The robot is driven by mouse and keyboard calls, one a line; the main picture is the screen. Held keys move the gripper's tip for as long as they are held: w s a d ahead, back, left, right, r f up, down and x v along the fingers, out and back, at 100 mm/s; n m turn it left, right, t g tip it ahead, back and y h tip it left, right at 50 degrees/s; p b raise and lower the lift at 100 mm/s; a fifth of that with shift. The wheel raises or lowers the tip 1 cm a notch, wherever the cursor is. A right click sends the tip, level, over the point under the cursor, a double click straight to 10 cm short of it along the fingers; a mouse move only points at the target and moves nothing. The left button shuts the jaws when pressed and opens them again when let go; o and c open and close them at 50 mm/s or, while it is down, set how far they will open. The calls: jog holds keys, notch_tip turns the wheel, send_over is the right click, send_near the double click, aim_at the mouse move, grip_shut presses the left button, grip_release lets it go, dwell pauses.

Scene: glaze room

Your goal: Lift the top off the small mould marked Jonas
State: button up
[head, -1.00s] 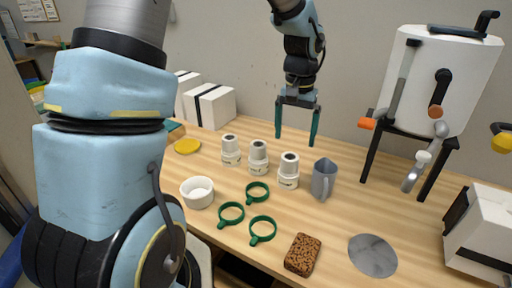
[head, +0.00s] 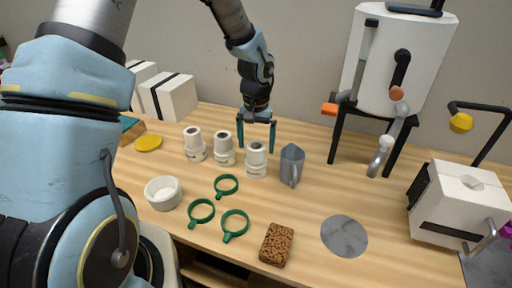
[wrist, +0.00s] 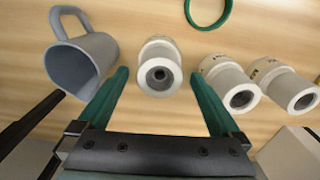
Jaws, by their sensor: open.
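Three small white moulds stand in a row on the table: a left one (head: 194,145), a middle one (head: 223,150) and a right one (head: 256,162). Each has a narrower top with a dark hole and dark marking low on its side. I cannot read which is marked Jonas. My gripper (head: 257,146) is open and empty, pointing down just behind and above the right mould. In the wrist view that mould (wrist: 160,66) shows between my open fingers (wrist: 158,76), apart from both. The other two (wrist: 232,84) (wrist: 287,84) lie to its right there.
A grey jug (head: 291,165) stands close beside the right mould, near one finger in the wrist view (wrist: 82,58). Green rings (head: 235,225), a white bowl (head: 163,193) and a brown sponge-like block (head: 277,244) lie in front. A white tank (head: 400,60) stands behind right.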

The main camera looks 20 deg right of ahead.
aim_at(256, 149)
jog(key=shift+f, duration=0.95)
jog(key=c, duration=1.5)
jog(key=shift+o, duration=0.2)
notch_tip(256, 149, up, 10)
jog(key=b, duration=0.2)
